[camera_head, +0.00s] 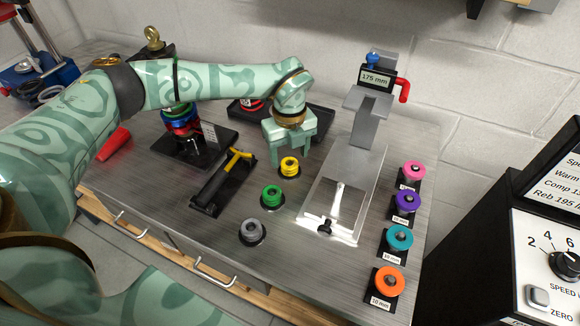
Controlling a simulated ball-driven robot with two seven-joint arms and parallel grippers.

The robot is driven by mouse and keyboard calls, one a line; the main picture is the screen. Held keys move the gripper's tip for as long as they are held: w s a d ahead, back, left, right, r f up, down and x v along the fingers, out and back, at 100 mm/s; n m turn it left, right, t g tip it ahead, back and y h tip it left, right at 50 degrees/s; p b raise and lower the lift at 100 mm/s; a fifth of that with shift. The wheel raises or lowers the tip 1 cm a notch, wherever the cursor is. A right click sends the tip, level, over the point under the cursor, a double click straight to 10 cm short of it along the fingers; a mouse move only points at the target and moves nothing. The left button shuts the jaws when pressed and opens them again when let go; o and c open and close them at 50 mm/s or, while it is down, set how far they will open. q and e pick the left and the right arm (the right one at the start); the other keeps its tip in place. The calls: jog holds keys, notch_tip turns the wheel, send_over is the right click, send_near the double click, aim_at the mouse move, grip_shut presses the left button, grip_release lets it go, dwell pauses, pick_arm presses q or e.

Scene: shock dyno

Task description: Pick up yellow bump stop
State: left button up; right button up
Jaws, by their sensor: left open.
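The yellow bump stop (290,166) stands on a small dark base on the metal bench, in the middle of the head view. A green bump stop (271,196) and a grey one (252,230) stand in a line nearer to me. My left gripper (289,156) comes in from the left and points down just behind and above the yellow bump stop. Its jaws are open, with nothing seen between them. Whether a finger touches the yellow piece cannot be told. My right gripper is not in view.
A metal stand with a 175 mm display (375,78) is on the right. Pink, purple, teal and orange pieces (390,281) line the right edge. A shock absorber stand (182,122) is behind left.

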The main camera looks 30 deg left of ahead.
pick_arm(q)
notch_tip(320, 180, down, 2)
jog(key=shift+f, duration=0.2)
jog(key=shift+r, duration=0.1)
jog(key=c, duration=1.1)
jog(key=shift+o, duration=0.2)
jog(key=shift+r, duration=0.3)
notch_tip(320, 180, up, 2)
jog(key=shift+r+p, duration=0.25)
jog(key=shift+p, duration=0.1)
jog(key=s+d+r+p, duration=0.2)
jog(key=s+d+r, duration=0.6)
jog(key=s+r, duration=0.2)
jog(key=shift+s+d, duration=0.3)
jog(key=shift+s, duration=0.2)
